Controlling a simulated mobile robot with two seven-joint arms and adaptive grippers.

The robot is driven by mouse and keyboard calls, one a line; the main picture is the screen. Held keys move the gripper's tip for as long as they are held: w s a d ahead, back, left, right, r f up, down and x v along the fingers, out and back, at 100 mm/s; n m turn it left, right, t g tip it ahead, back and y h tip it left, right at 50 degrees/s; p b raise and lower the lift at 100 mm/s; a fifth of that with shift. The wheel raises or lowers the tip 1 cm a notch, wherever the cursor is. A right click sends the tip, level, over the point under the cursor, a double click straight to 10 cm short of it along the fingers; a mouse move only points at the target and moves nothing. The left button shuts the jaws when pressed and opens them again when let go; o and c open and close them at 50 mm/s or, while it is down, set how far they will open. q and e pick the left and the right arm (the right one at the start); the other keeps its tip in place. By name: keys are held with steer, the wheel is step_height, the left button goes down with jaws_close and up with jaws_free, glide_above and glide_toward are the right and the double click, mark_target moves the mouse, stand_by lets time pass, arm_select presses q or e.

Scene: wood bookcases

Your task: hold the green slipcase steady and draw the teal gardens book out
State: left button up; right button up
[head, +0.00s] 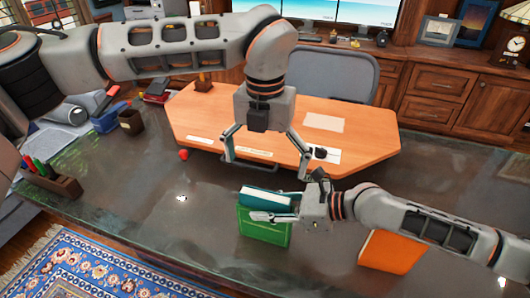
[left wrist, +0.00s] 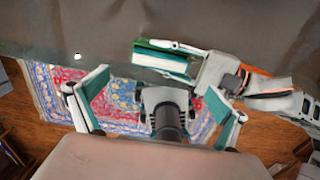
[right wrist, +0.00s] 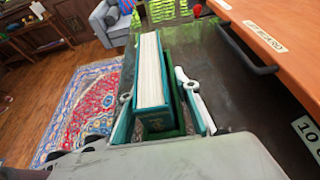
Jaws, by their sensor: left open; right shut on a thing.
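The green slipcase (head: 262,228) stands on the dark desk in the head view, with the teal gardens book (head: 265,196) showing above its top edge. In the right wrist view the teal book (right wrist: 153,85) shows its white page block, with green slipcase wall (right wrist: 181,118) beside it. My right gripper (head: 275,214) is shut on the slipcase near its top, one finger across the near face. My left gripper (head: 265,166) is open and empty, above and behind the book in the head view. In the left wrist view the book (left wrist: 163,62) lies beyond its spread fingers.
An orange block-like thing (head: 391,250) stands on the desk under my right arm. A pen holder (head: 50,186) is at the left, and a small red thing (head: 183,154) lies near the wooden desk section (head: 200,115). The desk left of the slipcase is mostly clear.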

mark_target(265, 194)
arm_select(q)
step_height(265, 194, down, 9)
stand_by(0.4)
steer(key=shift+r, duration=0.1)
steer(key=c, duration=1.4)
